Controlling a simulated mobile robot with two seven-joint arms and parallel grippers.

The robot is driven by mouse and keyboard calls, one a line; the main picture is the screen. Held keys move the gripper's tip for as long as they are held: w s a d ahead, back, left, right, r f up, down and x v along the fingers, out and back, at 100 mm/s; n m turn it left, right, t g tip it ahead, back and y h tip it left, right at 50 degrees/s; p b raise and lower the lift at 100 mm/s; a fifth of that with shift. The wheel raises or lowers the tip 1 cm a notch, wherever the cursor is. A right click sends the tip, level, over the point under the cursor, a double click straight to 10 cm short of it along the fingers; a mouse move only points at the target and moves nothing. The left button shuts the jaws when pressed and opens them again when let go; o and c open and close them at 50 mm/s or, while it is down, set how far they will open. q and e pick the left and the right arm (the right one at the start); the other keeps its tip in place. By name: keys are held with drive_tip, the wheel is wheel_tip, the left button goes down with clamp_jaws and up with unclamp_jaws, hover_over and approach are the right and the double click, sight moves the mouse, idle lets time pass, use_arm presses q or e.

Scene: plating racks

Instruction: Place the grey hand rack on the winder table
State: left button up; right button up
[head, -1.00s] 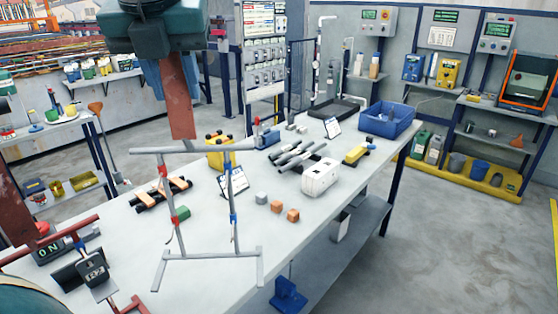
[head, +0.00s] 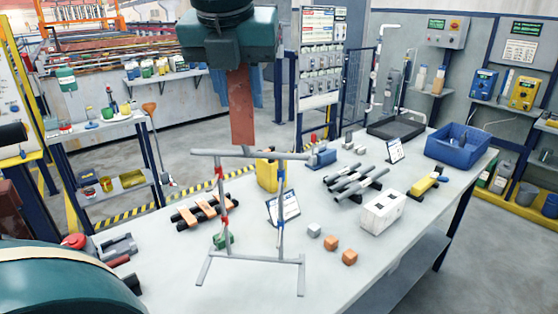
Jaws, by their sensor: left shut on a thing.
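The grey hand rack (head: 250,259) stands upright over the near part of the pale winder table (head: 345,268). It has a top bar, two posts with red and blue clips, and foot bars. I cannot tell whether its feet touch the table top. My left gripper (head: 242,147) hangs from above, a teal body with rust-red fingers. It is shut on the rack's top bar. My right gripper is not in view.
Behind the rack lie a black-and-orange part (head: 202,211), a tablet (head: 283,207) and a green block (head: 222,241). Small cubes (head: 331,243) and a white box (head: 383,212) are to its right. A blue bin (head: 458,146) stands at the far end.

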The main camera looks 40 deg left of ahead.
sight(243, 145)
use_arm(q)
wheel_tip(243, 145, down, 9)
drive_tip(key=shift+f+p, duration=0.1)
drive_tip(key=shift+p, duration=0.4)
drive_tip(key=shift+f+b, duration=0.2)
drive_tip(key=shift+b, duration=0.2)
drive_tip(key=o, duration=1.2)
drive_tip(key=shift+c, duration=0.2)
drive_tip(key=shift+r, duration=0.1)
drive_tip(key=v, duration=1.2)
drive_tip(key=shift+r, duration=0.1)
